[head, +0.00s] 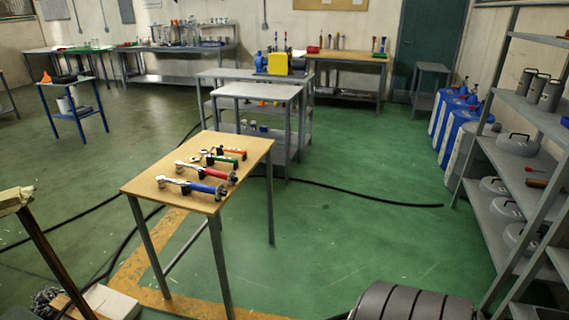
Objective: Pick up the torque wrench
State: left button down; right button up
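Several wrench-like tools lie side by side on a small wooden-topped table (140,187). The nearest has a blue handle (207,188), with its metal head to the left. Behind it lie a red-handled one (215,173), a green-handled one (224,159) and an orange-handled one (233,150). They rest on small dark supports. I cannot tell from their shapes which is the torque wrench. Neither of my grippers is in view, and nothing touches the tools.
Grey metal tables (258,90) stand behind the wooden one. A shelf rack (520,110) and blue-and-white canisters (457,125) line the right. A dark ribbed object (410,302) is at the bottom. A black hose (350,192) crosses the green floor, which is open right of the table.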

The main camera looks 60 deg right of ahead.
aim_at(180, 165)
jog(key=z, duration=1.3)
jog(key=i+l, duration=0.15)
jog(key=i, duration=0.2)
